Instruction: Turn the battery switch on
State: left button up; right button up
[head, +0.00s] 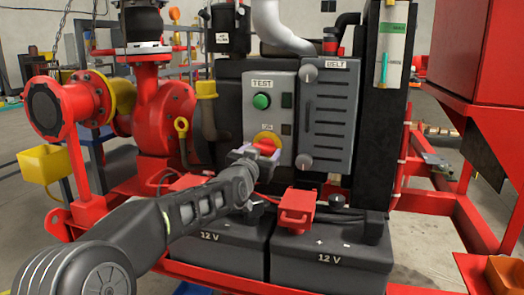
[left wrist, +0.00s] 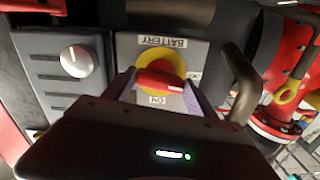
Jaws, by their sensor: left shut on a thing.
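The battery switch (head: 267,145) has a red handle on a yellow round plate, low on a grey panel below the green button. In the left wrist view the red handle (left wrist: 160,81) lies nearly crosswise, slightly tilted, on the yellow disc. The left gripper (left wrist: 159,88) partly hides the panel. My right gripper is not in view.
The green TEST button (head: 261,101) is above the switch. A grey BELT cover (head: 328,118) with two knobs stands to the right. Two black 12 V batteries (head: 330,262) with red terminal covers (head: 297,208) sit below. Red pump pipes (head: 160,110) stand to the left.

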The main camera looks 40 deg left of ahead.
pick_arm(q)
jog(key=m+p, duration=0.1)
jog(key=m, duration=0.2)
jog(key=shift+r+p, duration=0.1)
jog(key=shift+p, duration=0.2)
jog(key=m+p, duration=0.1)
jog(key=m, duration=0.3)
jog(key=shift+m+p, duration=0.4)
jog(key=m+p, duration=0.1)
jog(key=m, duration=0.2)
jog(key=shift+m, duration=0.3)
jog(key=m+p, duration=0.1)
jog(key=m, duration=0.4)
jog(key=shift+p, duration=0.3)
jog(key=o, duration=1.4)
jog(key=shift+c, duration=0.2)
